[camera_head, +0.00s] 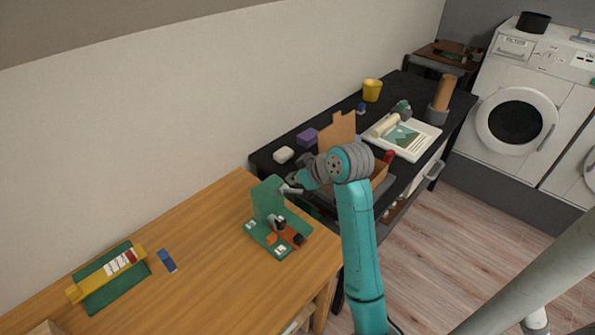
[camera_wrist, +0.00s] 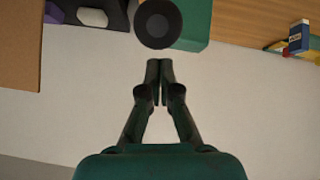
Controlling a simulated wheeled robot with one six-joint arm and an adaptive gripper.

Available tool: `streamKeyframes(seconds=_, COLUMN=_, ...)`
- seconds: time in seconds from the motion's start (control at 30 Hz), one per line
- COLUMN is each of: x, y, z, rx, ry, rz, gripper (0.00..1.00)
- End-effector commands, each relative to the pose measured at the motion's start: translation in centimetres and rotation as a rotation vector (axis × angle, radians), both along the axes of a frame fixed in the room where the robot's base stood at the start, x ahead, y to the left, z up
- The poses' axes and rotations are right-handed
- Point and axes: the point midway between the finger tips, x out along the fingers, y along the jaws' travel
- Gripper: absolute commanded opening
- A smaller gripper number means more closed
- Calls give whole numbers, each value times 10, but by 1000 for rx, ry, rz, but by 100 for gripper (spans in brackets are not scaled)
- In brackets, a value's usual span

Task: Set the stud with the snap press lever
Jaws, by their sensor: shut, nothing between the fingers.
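The green snap press (camera_head: 268,200) stands on the wooden table, with a tall upright body and a flat base. A short grey lever-like part (camera_head: 290,190) juts from its upper right side. In the wrist view a dark round knob (camera_wrist: 158,23) lies just beyond my fingertips, in front of the green press body (camera_wrist: 197,28). My gripper (camera_wrist: 159,65) is shut and empty, with a small gap in the picture between it and the knob. Dark and orange parts (camera_head: 290,234) sit on the press base. I cannot make out the stud.
A green and yellow rack (camera_head: 108,272) and a blue block (camera_head: 167,260) lie on the wooden table (camera_head: 215,280). The black table (camera_head: 262,160) behind holds a white block (camera_head: 283,155), a purple block (camera_head: 307,138) and a cardboard box (camera_head: 338,130). The wooden table's front is clear.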

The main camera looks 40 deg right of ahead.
Motion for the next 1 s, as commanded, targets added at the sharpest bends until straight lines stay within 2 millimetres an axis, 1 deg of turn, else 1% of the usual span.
streamKeyframes(seconds=0.1, x=-7, y=-3, z=-12, rx=1, ry=0, rz=-1, gripper=0)
streamKeyframes(seconds=0.27, x=-11, y=-5, z=-19, rx=0, ry=-1, rz=0, gripper=0)
streamKeyframes(seconds=0.7, x=-12, y=-5, z=-20, rx=0, ry=-4, rz=0, gripper=0)
streamKeyframes(seconds=1.0, x=-16, y=-5, z=-24, rx=2, ry=-58, rz=0, gripper=0)
